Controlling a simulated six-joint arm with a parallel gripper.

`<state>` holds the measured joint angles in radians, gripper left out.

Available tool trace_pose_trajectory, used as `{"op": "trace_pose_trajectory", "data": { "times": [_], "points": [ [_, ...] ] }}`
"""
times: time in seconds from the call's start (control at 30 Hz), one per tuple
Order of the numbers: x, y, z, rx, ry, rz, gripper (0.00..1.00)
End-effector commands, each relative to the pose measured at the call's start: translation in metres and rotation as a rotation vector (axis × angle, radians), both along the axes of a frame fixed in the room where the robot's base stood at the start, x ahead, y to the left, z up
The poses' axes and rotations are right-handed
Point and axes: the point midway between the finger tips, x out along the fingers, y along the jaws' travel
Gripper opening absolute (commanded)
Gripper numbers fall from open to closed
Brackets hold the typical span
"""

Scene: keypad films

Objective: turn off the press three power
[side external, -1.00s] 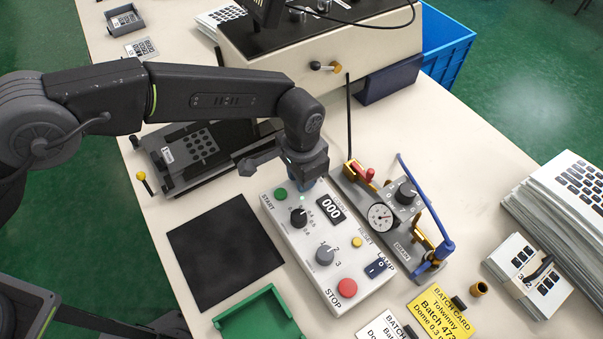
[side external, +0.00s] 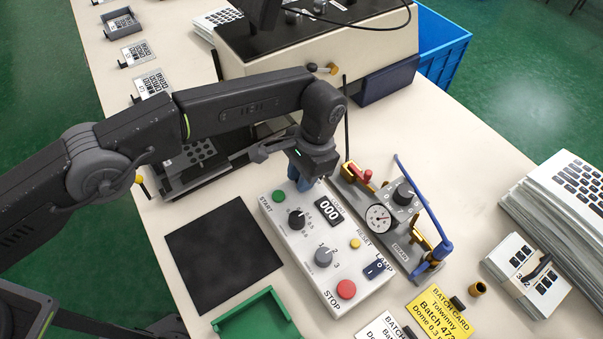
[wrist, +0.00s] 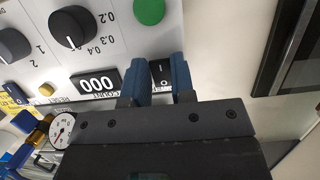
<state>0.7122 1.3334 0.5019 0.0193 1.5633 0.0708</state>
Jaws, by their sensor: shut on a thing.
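The white control box (side external: 288,235) stands on the table with a green START button, two dials, a "000" counter, a yellow RESET button, a blue LAMP switch and a red STOP button. My gripper (side external: 303,185) is at the box's far end, near the counter. In the wrist view its two blue fingers (wrist: 161,68) are shut on the sides of a black rocker switch (wrist: 162,72) marked with a white "I". The fingers hide part of the switch, and I cannot tell which way it is tipped. The side view does not show this switch.
A grey gauge fixture (side external: 385,215) with a blue handle stands close to the right of the box. A black mat (side external: 222,250) and green tray (side external: 255,318) lie left and in front. A large machine (side external: 300,55) stands behind. Stacked keypads (side external: 560,205) lie at right.

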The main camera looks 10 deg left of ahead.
Motion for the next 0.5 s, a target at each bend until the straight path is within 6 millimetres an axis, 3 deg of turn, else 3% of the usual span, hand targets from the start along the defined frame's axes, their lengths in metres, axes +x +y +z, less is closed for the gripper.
{"op": "trace_pose_trajectory", "data": {
  "times": [0.07,0.1,0.33,0.5],
  "points": [
    [0.0005,0.0000,0.0001,-0.001,-0.001,0.000,0.00],
    [0.0004,0.0000,0.0001,-0.001,-0.001,0.000,0.27],
    [0.0001,0.0002,0.0002,0.000,0.000,0.000,0.49],
    [-0.0001,0.0003,0.0002,0.000,0.001,0.000,0.49]
  ]
}}
